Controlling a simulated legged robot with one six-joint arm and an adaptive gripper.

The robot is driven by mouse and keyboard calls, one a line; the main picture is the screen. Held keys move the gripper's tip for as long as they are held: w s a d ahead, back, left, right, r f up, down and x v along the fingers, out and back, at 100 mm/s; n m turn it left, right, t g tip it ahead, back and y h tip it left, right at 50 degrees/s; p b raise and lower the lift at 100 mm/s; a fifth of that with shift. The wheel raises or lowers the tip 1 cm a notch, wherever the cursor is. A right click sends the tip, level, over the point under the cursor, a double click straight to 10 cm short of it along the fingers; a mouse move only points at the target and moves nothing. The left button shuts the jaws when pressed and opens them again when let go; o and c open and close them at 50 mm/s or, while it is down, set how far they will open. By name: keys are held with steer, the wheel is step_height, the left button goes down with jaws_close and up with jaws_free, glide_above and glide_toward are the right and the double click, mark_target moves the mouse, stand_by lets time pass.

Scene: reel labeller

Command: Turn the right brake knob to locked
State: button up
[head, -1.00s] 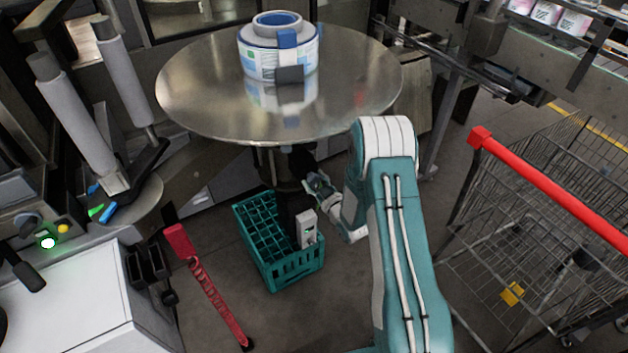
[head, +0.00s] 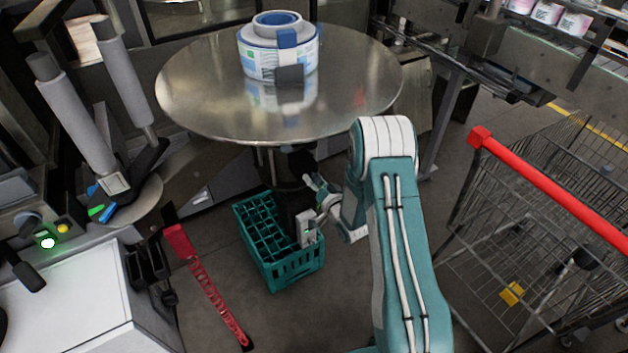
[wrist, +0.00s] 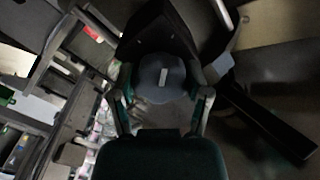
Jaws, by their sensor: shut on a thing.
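A round grey knob (wrist: 163,77) with a short white pointer line shows in the wrist view, in front of a dark housing (wrist: 155,35). The line stands almost upright in the picture, leaning slightly right. My gripper (wrist: 163,88) has one finger on each side of the knob and is shut on it. In the head view my gripper (head: 317,202) is low under the round metal table (head: 205,90), beside a dark post with a pale grey block (head: 304,230). The knob itself is not clear in the head view. No lock marking is readable.
A teal crate (head: 278,272) stands on the floor below my gripper. A label reel (head: 262,65) sits on the table above. A shopping cart (head: 550,185) with a red handle is at the right.

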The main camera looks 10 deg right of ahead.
steer(key=shift+s+f+m, duration=0.15)
steer(key=shift+f+m, duration=0.2)
steer(key=shift+m, duration=0.85)
steer(key=o, duration=1.2)
steer(key=shift+c, duration=0.2)
steer(key=shift+r, duration=0.2)
steer(key=v, duration=1.1)
steer(key=shift+s+d, duration=0.2)
steer(key=shift+s, duration=0.15)
